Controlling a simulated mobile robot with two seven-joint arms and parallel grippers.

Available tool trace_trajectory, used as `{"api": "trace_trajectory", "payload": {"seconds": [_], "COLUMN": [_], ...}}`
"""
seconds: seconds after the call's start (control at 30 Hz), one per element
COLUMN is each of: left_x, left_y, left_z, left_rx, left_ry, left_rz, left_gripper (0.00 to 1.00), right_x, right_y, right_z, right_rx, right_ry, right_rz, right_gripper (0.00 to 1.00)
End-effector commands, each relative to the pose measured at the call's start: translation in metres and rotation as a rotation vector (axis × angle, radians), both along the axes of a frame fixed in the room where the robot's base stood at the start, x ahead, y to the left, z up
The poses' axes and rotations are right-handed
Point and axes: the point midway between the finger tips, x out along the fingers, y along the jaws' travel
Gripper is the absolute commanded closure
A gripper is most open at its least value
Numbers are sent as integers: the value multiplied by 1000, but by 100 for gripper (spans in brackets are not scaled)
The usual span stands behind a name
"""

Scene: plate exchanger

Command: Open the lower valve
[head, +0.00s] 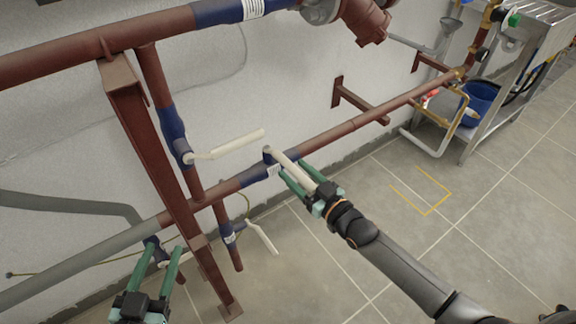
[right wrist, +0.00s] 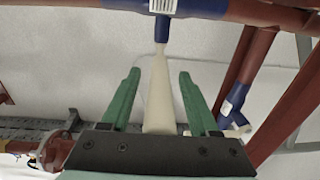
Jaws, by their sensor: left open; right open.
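The lower valve has a blue body (head: 268,156) on the lower red-brown pipe and a long cream handle (head: 290,165). The handle points out toward my right arm. My right gripper (head: 294,171) is open, with its green fingers on either side of the handle. In the right wrist view the handle (right wrist: 160,92) runs between the two fingers with gaps at both sides, and its far end meets the blue valve body (right wrist: 163,30). My left gripper (head: 164,250) is open and empty at the lower left, near the red steel post, away from this handle.
A second cream handle (head: 225,147) sits on the vertical pipe, and another (head: 262,238) hangs lower near the floor. A red steel post (head: 150,150) stands left of the valve. A metal table with a blue bucket (head: 478,102) is at the right. Tiled floor right of the pipe is clear.

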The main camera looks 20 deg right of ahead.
Motion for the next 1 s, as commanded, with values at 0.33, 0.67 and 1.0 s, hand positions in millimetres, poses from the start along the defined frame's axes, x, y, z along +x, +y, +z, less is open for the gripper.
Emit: {"api": "trace_trajectory", "payload": {"seconds": [0.33, 0.67, 1.0], "left_x": [1, 1, 1], "left_y": [0, 0, 0], "left_z": [4, 0, 0], "left_rx": [-1, 2, 2], "left_ry": [-9, -1, -1], "left_rz": [0, 0, 0], "left_gripper": [50, 50, 50], "right_x": [0, 0, 0], "right_y": [0, 0, 0], "right_z": [0, 0, 0], "right_rx": [0, 0, 0], "right_ry": [0, 0, 0], "right_rz": [0, 0, 0], "right_gripper": [43, 80, 100]}}
